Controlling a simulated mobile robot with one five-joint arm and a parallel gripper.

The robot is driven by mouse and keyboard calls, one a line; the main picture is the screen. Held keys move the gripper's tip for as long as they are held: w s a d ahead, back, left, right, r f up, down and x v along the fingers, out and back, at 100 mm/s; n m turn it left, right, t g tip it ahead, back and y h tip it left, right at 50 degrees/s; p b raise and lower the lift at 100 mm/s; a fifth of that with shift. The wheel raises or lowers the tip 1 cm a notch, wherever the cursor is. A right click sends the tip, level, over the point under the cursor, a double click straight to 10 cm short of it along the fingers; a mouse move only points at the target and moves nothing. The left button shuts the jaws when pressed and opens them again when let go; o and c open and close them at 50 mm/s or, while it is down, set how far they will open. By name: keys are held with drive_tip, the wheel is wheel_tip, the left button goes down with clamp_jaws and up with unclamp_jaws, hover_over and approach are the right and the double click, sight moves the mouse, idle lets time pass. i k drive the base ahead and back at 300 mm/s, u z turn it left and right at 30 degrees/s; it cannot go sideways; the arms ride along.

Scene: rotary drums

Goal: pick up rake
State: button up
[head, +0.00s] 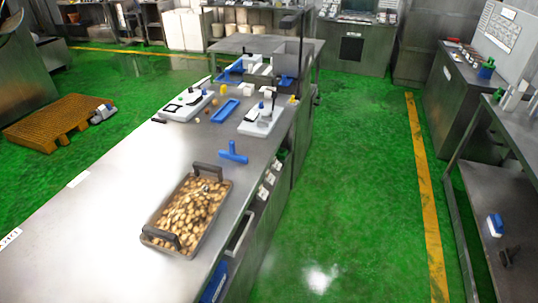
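A small blue T-shaped tool (233,152), which looks like the rake, lies on the steel counter (120,190). It is behind the metal tray of brown pieces, with a clear gap between them, and near the counter's right edge. Its crossbar is towards the front and its short stem points to the back. My gripper is not in view.
The tray (232,188) has two dark handles. Behind the blue tool stand white devices (187,103) and a shallow blue tray (225,111). Green floor (340,190) is open right of the counter, up to a side bench (500,190). A brown pallet (55,125) lies left.

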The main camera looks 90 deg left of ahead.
sight(231, 155)
drive_tip(key=z, duration=0.15)
drive_tip(key=i, duration=0.35)
drive_tip(key=z, duration=3.6)
drive_tip(key=k, duration=2.95)
drive_tip(key=z, duration=1.65)
